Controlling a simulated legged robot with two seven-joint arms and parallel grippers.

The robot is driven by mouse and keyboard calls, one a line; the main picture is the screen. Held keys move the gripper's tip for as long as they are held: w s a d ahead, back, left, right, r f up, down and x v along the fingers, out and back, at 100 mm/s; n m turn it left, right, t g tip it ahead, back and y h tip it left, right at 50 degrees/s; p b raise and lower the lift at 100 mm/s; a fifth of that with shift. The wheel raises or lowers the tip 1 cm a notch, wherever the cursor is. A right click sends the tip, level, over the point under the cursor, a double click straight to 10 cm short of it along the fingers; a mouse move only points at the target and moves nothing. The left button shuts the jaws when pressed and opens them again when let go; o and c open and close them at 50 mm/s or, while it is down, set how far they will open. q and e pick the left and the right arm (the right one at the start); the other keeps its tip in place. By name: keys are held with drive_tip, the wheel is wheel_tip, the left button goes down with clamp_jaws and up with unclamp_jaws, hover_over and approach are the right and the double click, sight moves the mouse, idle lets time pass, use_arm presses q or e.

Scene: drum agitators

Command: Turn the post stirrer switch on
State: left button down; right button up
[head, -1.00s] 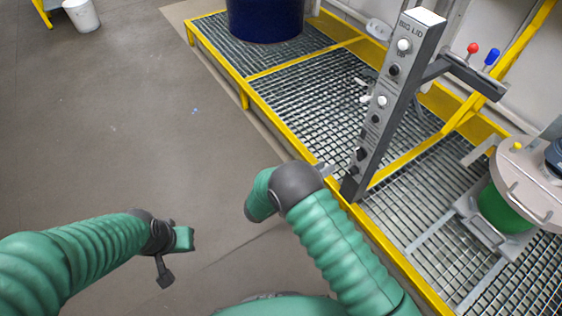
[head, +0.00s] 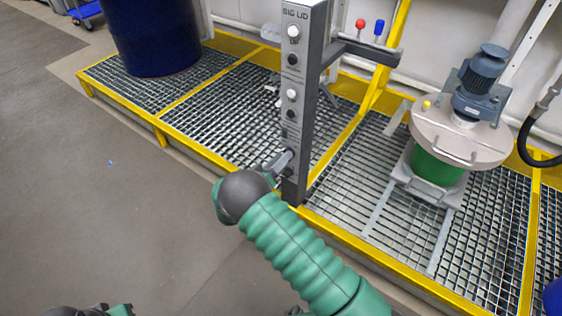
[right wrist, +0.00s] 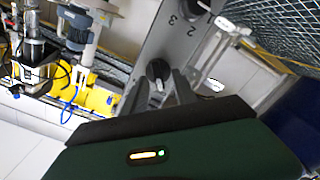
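The grey control post (head: 303,100), labelled BIG LID, stands upright at the grating's front edge, with white and black knobs on its face. My right gripper (head: 283,165) is at the post's lower part in the head view and covers the low switches there. In the right wrist view, a black rotary switch (right wrist: 157,72) with a pale mark is on the post's panel (right wrist: 180,42), near the numbers 2 and 3. My right gripper's fingers (right wrist: 160,92) stand apart on either side of this switch; contact is unclear. My left gripper (head: 95,311) is cut off at the bottom edge.
A drum agitator with a blue motor (head: 481,75) and green vessel (head: 437,167) stands right of the post. A dark blue drum (head: 150,35) stands at the left. A yellow-edged grating (head: 345,195) surrounds them. The floor (head: 90,200) at left is clear.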

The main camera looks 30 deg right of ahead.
drive_tip(key=shift+w+d, duration=0.1)
drive_tip(key=shift+d, duration=0.1)
drive_tip(key=shift+r, duration=0.1)
clamp_jaws()
drive_tip(key=shift+a+m, duration=0.1)
drive_tip(key=shift+m, duration=0.3)
drive_tip(key=shift+s+m+p, duration=0.15)
drive_tip(key=shift+m+p, duration=0.35)
drive_tip(key=shift+m, duration=2.05)
drive_tip(key=shift+s+m+p, duration=0.2)
drive_tip(key=shift+m+p, duration=0.25)
drive_tip(key=shift+m, duration=2.05)
drive_tip(key=shift+s+m+p, duration=0.15)
drive_tip(key=shift+m+p, duration=0.35)
drive_tip(key=shift+m, duration=2.05)
